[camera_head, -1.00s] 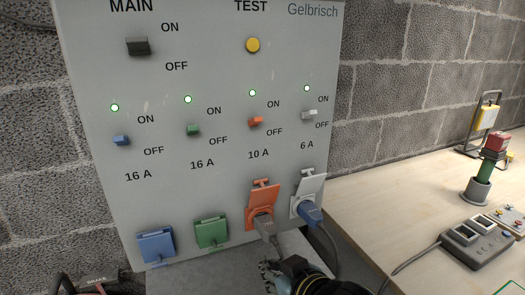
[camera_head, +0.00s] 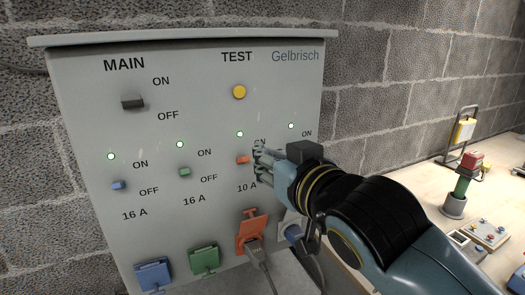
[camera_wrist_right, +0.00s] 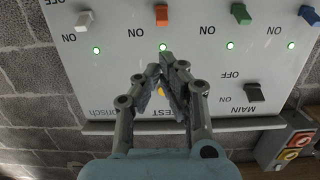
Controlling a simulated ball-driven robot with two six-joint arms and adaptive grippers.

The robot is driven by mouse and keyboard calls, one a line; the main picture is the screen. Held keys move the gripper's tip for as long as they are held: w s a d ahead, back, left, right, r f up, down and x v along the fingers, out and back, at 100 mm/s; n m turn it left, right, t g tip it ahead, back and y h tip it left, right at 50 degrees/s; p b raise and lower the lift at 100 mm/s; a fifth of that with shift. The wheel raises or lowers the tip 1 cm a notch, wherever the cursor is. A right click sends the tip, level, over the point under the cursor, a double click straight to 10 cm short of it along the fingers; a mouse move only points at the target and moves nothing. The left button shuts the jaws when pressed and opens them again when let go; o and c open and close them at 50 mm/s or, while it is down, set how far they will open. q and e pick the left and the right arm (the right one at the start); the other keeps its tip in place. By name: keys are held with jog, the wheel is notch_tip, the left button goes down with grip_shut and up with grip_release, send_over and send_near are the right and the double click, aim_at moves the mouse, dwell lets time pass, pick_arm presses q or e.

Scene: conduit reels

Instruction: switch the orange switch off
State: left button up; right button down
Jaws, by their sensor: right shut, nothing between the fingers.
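The orange switch (camera_head: 243,160) is on the grey panel (camera_head: 85,220), in the 10 A column, under a lit green lamp (camera_head: 240,134). It also shows at the top of the upside-down right wrist view (camera_wrist_right: 161,15), with ON beside it and its lamp lit. My right gripper (camera_head: 258,165) is shut and empty, in front of the panel just right of the orange switch in the head view. In the right wrist view its fingertips (camera_wrist_right: 166,60) come together near the lamp, apart from the switch. It hides the 6 A switch and part of the lettering in the head view.
Blue (camera_head: 119,185) and green (camera_head: 184,171) switches sit left of the orange one. The black main switch (camera_head: 132,103) and yellow test button (camera_head: 239,92) are above. Sockets, one with a grey plug (camera_head: 253,248), lie below. A workbench (camera_head: 415,165) with equipment stands at right.

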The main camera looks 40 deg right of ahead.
aim_at(242, 141)
jog(key=p+x, duration=0.1)
jog(key=x, duration=0.7)
jog(key=shift+w+d+p, duration=0.1)
jog(key=shift+w+p, duration=0.15)
jog(key=shift+p, duration=0.05)
jog(key=shift+f, duration=0.1)
